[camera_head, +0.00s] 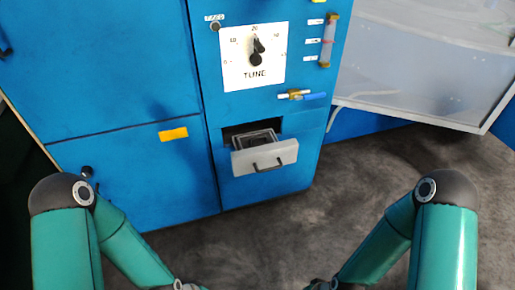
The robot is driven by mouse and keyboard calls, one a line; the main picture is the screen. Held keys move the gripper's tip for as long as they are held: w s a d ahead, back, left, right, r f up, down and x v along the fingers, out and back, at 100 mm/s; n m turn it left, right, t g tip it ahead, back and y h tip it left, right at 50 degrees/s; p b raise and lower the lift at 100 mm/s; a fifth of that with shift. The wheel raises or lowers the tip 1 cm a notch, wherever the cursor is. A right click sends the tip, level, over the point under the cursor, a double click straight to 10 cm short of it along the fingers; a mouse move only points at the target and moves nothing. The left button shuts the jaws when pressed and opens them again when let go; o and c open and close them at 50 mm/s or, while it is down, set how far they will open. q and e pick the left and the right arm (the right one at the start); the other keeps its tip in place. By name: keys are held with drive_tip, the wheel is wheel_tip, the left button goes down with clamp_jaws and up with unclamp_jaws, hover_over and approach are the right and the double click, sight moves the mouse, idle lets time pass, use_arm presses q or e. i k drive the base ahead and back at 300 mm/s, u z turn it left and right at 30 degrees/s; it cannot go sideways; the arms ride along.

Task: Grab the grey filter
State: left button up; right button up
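The grey filter (277,158) looks like a small drawer with a pale grey front and a dark handle. It sticks out, tilted in the picture, from a dark slot low in the blue machine (268,205). Its open top shows a darker frame inside. My two teal arms come in from the lower left and lower right, well below and apart from the filter. Only small grey wrist parts show at the bottom edge. The fingers of both grippers are out of the picture.
Above the filter are a TUNE dial (254,57) and a blue-handled valve (313,97). A gauge tube (328,42) is at upper right. A pale translucent panel (430,65) juts out at right. The grey floor (290,240) in front is clear.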

sight(258, 142)
drive_tip(key=k, duration=1.05)
drive_tip(key=u, duration=0.4)
drive_tip(key=i, duration=2.1)
